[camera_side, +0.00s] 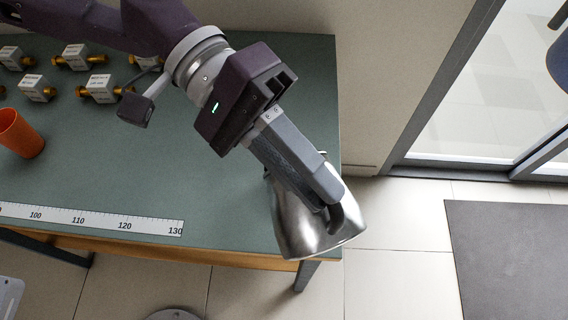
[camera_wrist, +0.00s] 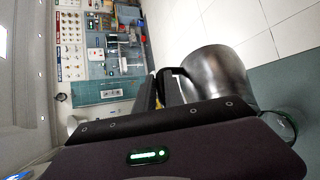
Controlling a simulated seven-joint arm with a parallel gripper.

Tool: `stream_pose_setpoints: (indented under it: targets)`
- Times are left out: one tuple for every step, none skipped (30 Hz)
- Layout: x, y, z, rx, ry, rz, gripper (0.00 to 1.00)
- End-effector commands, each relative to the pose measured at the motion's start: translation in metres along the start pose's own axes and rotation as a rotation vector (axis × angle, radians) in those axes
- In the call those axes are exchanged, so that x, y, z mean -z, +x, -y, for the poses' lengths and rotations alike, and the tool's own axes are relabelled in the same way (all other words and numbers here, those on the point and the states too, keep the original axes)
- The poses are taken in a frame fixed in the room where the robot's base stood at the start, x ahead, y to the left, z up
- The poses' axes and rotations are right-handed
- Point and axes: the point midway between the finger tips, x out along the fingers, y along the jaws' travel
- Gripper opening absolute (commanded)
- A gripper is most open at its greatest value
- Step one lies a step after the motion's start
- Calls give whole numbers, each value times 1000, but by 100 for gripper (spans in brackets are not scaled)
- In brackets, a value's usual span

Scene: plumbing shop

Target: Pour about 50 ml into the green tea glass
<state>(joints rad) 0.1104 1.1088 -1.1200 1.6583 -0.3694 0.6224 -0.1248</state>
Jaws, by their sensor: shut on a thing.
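My gripper (camera_side: 328,198) is shut on a shiny metal pitcher (camera_side: 296,228) at the right end of the green table. The pitcher is tilted in the side view. In the wrist view the pitcher (camera_wrist: 222,72) is right of my gripper's fingers (camera_wrist: 160,92). A clear rounded glass with a greenish edge (camera_wrist: 291,122) shows at the right of the wrist view, partly behind my gripper's body. I cannot tell for sure that it is the green tea glass. No green tea glass is clear in the side view, where the pitcher and gripper cover part of the table. No stream of liquid is visible.
An orange cup (camera_side: 21,134) stands at the table's left. Several brass fittings with white labels (camera_side: 100,88) lie at the back left. A ruler strip (camera_side: 90,218) runs along the front edge of the table (camera_side: 200,190). The mid-table is clear.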

Motion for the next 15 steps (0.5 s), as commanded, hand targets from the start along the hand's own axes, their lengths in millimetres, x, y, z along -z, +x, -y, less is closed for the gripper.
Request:
stream_pose_setpoints:
  targets:
    - [1, -2, -1, -9, -4, 4, 0]
    - [1, -3, -1, -13, -6, 7, 0]
    - [2, -5, -1, -20, -10, 11, 0]
    - [3, -6, -1, -24, -12, 13, 0]
    - [4, -8, -1, -29, -15, 15, 0]
    - [5, -10, -1, -35, -18, 18, 0]
    - [5, -11, -1, -40, -20, 21, 0]
    - [6, -13, -1, -46, -22, 24, 0]
    - [7, -15, -1, -52, -25, 27, 0]
    - [7, -16, -1, -57, -28, 30, 0]
    - [8, -17, -2, -63, -31, 34, 0]
    - [9, -19, -2, -69, -34, 38, 0]
    - [9, -20, -2, -74, -37, 41, 0]
    - [10, -22, -2, -79, -39, 43, 0]
    - [11, -24, -2, -87, -42, 46, 0]
